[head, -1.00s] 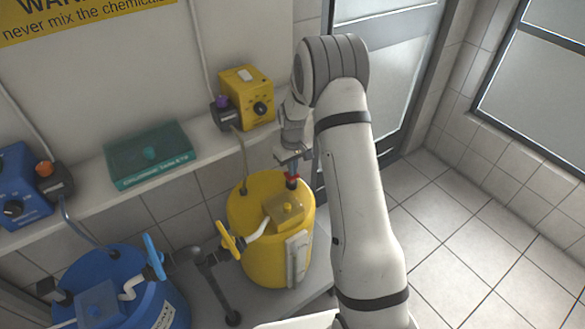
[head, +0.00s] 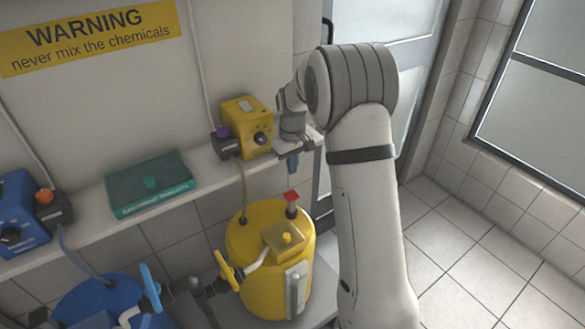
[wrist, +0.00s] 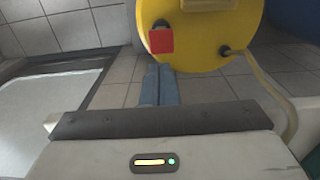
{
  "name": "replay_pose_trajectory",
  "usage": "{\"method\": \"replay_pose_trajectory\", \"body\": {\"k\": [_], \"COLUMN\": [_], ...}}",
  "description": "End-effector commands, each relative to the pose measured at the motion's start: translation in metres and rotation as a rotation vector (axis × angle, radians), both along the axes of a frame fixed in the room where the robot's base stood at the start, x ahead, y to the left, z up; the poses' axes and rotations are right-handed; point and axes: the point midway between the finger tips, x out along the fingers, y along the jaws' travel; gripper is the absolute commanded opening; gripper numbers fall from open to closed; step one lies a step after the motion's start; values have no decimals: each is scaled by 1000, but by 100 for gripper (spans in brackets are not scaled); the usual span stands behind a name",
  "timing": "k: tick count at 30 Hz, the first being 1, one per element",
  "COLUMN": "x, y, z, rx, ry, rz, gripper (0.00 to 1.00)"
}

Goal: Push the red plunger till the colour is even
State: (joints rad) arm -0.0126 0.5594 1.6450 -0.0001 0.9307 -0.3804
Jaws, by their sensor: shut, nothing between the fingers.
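The red plunger (head: 291,197) stands on top of the yellow tank (head: 250,240), near its back right edge. The red plunger's square top also shows in the wrist view (wrist: 160,41). My gripper (head: 293,167) is shut and empty, pointing down above the plunger with a small gap between them. In the wrist view my blue-grey fingers (wrist: 159,86) lie together, just below the red square in the picture. The liquid inside the tank is not visible, so its colour cannot be told.
A yellow pump box (head: 246,126) sits on the wall shelf (head: 90,218), close to my gripper's left. A green tablet box (head: 150,184) is further left. A blue tank (head: 100,305) stands front left, with pipes and valve handles between the tanks. Open floor lies right.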

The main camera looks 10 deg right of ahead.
Motion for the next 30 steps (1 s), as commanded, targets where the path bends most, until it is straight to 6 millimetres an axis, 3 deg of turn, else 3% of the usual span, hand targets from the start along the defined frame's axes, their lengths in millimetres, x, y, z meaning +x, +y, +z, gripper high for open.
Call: {"method": "replay_pose_trajectory", "body": {"k": [13, 22, 30], "x": [1, 2, 2], "y": [0, 3, 3], "z": [2, 42, 48], "rx": [0, 0, 0], "ry": [-2, 2, 6], "rz": [0, 0, 0], "gripper": [0, 0, 0]}}
